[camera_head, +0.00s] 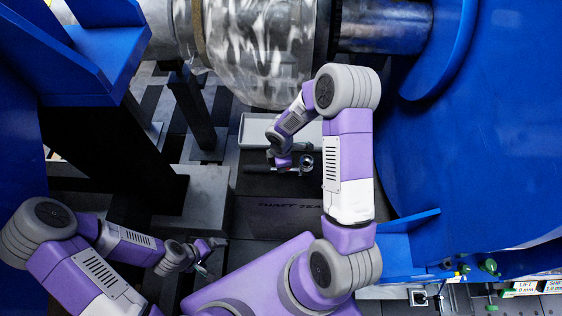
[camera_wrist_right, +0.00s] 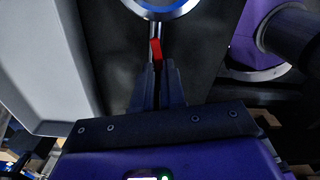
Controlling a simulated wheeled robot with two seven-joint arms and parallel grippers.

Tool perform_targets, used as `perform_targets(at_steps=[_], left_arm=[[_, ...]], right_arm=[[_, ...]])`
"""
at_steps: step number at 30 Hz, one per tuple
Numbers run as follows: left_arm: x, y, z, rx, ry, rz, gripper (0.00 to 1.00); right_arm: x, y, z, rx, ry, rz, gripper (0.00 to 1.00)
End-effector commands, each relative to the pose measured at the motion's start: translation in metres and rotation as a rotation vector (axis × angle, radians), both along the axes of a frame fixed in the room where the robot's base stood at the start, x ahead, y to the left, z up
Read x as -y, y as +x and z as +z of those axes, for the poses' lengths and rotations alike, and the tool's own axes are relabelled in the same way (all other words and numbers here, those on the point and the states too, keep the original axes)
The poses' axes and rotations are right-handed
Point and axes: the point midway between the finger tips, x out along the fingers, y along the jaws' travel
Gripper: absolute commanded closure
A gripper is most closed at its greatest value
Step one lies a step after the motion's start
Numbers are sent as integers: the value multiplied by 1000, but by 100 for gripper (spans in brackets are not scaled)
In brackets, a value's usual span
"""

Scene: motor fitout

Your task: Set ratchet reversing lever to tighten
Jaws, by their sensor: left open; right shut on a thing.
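The ratchet (camera_wrist_right: 153,28) shows in the right wrist view as a slim metal handle below a round silver-and-blue head at the top edge. A small red lever (camera_wrist_right: 155,48) lies along it, just beyond my fingertips. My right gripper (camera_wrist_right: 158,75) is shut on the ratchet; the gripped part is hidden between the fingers. In the head view my right gripper (camera_head: 284,166) is beside the grey tray, with the round ratchet head (camera_head: 306,162) small at its right. My left gripper (camera_head: 208,258) is open and empty at lower left, apart from the ratchet. The lever's setting cannot be told.
A grey tray (camera_head: 254,132) lies behind my right gripper. A dark surface marked "SHAFT SEAL" (camera_head: 290,206) is in front of it. A large blue housing (camera_head: 480,150) bounds the right. A shaft with a clear-wrapped part (camera_head: 255,50) crosses the back. A blue bracket (camera_head: 90,60) stands left.

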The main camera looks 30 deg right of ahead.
Motion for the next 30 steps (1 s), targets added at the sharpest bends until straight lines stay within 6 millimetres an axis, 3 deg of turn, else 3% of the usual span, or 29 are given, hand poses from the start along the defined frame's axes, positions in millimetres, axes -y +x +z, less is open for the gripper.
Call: perform_targets(at_steps=[12,29,30], left_arm=[[0,0,9,0,0,0,0],[0,0,10,0,0,0,0],[0,0,10,0,0,0,0]], right_arm=[[0,-6,0,-6,2,201,100],[0,-7,-1,-7,1,234,100],[0,-7,-1,-7,1,233,88]])
